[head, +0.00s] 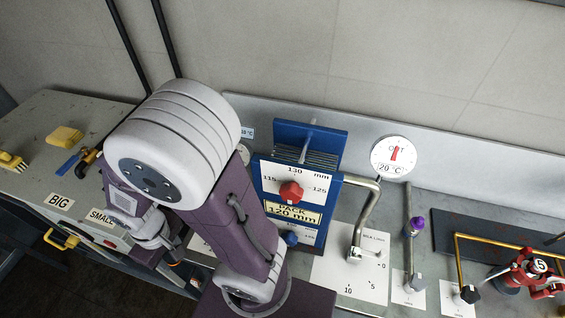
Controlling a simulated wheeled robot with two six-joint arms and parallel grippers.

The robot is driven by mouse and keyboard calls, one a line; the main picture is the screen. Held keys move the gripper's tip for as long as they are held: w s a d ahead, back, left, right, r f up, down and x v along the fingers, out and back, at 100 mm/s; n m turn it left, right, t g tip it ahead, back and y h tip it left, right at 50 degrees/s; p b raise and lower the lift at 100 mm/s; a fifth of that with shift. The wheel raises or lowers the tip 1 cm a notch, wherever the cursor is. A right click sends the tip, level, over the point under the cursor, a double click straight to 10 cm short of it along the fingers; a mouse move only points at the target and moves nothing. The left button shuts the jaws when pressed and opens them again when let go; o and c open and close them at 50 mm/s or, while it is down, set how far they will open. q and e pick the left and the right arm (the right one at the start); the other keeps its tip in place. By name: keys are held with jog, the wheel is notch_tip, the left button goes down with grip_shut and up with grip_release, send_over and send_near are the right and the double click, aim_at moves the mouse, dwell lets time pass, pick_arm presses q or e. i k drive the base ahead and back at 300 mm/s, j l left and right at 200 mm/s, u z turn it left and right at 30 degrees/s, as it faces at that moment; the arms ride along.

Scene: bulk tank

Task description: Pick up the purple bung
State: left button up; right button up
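The purple bung (416,223) is small and round. It shows at the right, against the upright grey metal pipe (408,258); I cannot tell whether it is seated in the pipe's side or only on it. A single arm of mine, apparently the left, fills the left middle of the head view, far to the left of the bung. Its wrist hangs down at the left; the gripper there is mostly hidden, and its fingers cannot be made out. Nothing of mine is near the bung. My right gripper is not in view.
A blue plate pack (325,188) with a red knob (291,192) stands left of a bent metal pipe (369,205). A dial (394,155) is on the back panel. A brass pipe (459,262) and red valve (530,267) stand right of the bung. A yellow sponge (65,136) lies far left.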

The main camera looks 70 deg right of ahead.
aim_at(418, 222)
jog(key=k+j+u, duration=0.1)
jog(key=u, duration=0.4)
jog(key=k+j+u, duration=0.1)
jog(key=u, duration=0.35)
jog(key=j+z, duration=0.1)
jog(key=z, duration=0.3)
jog(key=k+j+z, duration=0.1)
jog(key=z, duration=1.25)
jog(key=k+z, duration=0.1)
jog(key=z, duration=0.75)
jog(key=l+z, duration=0.1)
jog(key=z, duration=0.8)
jog(key=k+l+z, duration=0.1)
jog(key=z, duration=0.3)
jog(key=l+z, duration=0.1)
jog(key=z, duration=0.35)
